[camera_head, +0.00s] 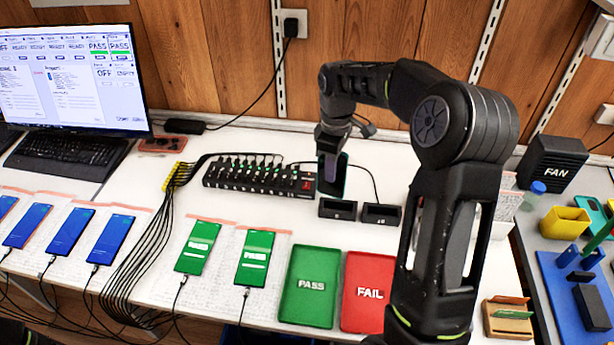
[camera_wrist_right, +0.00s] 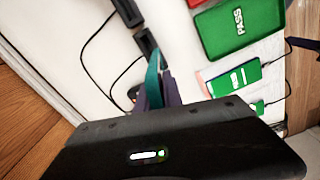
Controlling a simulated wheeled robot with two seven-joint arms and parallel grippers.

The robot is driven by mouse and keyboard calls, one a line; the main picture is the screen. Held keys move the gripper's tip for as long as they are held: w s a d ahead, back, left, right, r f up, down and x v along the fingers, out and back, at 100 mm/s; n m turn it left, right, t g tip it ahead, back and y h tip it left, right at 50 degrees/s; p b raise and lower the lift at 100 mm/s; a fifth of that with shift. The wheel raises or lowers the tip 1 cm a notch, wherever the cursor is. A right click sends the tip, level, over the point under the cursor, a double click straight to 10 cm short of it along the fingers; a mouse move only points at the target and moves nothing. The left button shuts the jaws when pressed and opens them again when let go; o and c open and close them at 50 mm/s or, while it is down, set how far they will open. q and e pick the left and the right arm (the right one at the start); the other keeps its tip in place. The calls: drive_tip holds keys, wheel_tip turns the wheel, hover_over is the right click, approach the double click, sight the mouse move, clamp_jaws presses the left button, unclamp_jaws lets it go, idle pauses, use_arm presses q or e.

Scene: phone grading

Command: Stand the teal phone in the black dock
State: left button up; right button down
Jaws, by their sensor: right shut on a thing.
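The teal phone (camera_head: 341,180) is upright in the head view, its dark face and a thin teal edge showing. My right gripper (camera_head: 331,165) is shut on it from above. The phone's lower end is at the back of the left one of two small black docks (camera_head: 337,210); I cannot tell whether it touches or sits in it. In the right wrist view the phone (camera_wrist_right: 152,80) shows as a teal strip between the fingers (camera_wrist_right: 158,92), close to a black dock (camera_wrist_right: 147,43). My left gripper is not in view.
A second black dock (camera_head: 381,215) stands just right of the first. A black charging hub (camera_head: 258,178) with cables is to the left. Green PASS (camera_head: 311,310) and red FAIL (camera_head: 368,318) trays lie in front. Several phones lie on the left. White table between is clear.

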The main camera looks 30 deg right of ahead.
sight(340, 186)
drive_tip(key=n, duration=0.1)
drive_tip(key=d+n, duration=0.2)
drive_tip(key=shift+s+d+r, duration=0.2)
drive_tip(key=shift+s+r, duration=0.05)
drive_tip(key=shift+s, duration=0.15)
drive_tip(key=shift+f+b, duration=1.8)
drive_tip(key=shift+f, duration=0.35)
drive_tip(key=shift+f, duration=0.15)
drive_tip(key=shift+f, duration=0.15)
drive_tip(key=shift+f, duration=0.45)
drive_tip(key=shift+f, duration=0.1)
drive_tip(key=shift+f+b, duration=0.55)
drive_tip(key=shift+f, duration=0.05)
